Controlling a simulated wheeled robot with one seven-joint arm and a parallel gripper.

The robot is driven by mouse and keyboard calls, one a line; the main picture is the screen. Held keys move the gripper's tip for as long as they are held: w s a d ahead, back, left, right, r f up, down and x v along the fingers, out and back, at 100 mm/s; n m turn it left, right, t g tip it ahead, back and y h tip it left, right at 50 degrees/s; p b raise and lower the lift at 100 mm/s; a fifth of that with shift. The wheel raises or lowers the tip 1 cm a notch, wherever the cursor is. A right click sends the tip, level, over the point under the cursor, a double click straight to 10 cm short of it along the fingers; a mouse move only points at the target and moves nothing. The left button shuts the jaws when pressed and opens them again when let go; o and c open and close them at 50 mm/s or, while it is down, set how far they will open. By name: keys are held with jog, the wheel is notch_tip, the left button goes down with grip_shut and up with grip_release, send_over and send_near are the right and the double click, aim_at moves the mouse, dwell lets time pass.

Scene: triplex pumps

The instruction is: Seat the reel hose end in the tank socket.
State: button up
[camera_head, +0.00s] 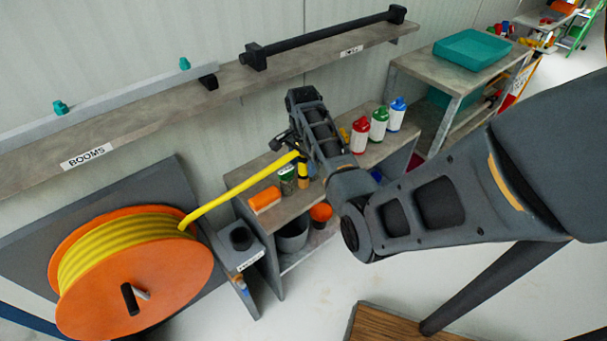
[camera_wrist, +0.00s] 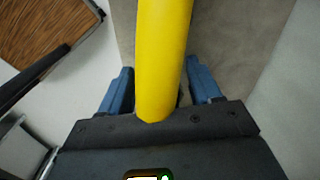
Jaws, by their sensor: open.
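The orange reel (camera_head: 135,285) stands at the lower left in the head view, wound with yellow hose. The free yellow hose (camera_head: 235,188) rises from the reel to the right and reaches my gripper (camera_head: 287,142) above the shelf unit. In the wrist view the hose (camera_wrist: 163,50) runs between the two blue fingers of my gripper (camera_wrist: 161,88), with gaps at its sides. The jaws are open. The hose end itself is hard to make out. A grey box with a round black fitting (camera_head: 241,238), perhaps the tank socket, sits right of the reel, below my gripper.
The shelf unit (camera_head: 262,225) holds an orange-and-white block (camera_head: 265,200), small cans, and red (camera_head: 360,135), green (camera_head: 379,124) and blue (camera_head: 397,114) bottles. A long wall shelf (camera_head: 150,128) runs above. A wooden top (camera_head: 375,325) is at the bottom.

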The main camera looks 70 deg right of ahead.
jog(key=shift+f, duration=1.1)
grip_shut()
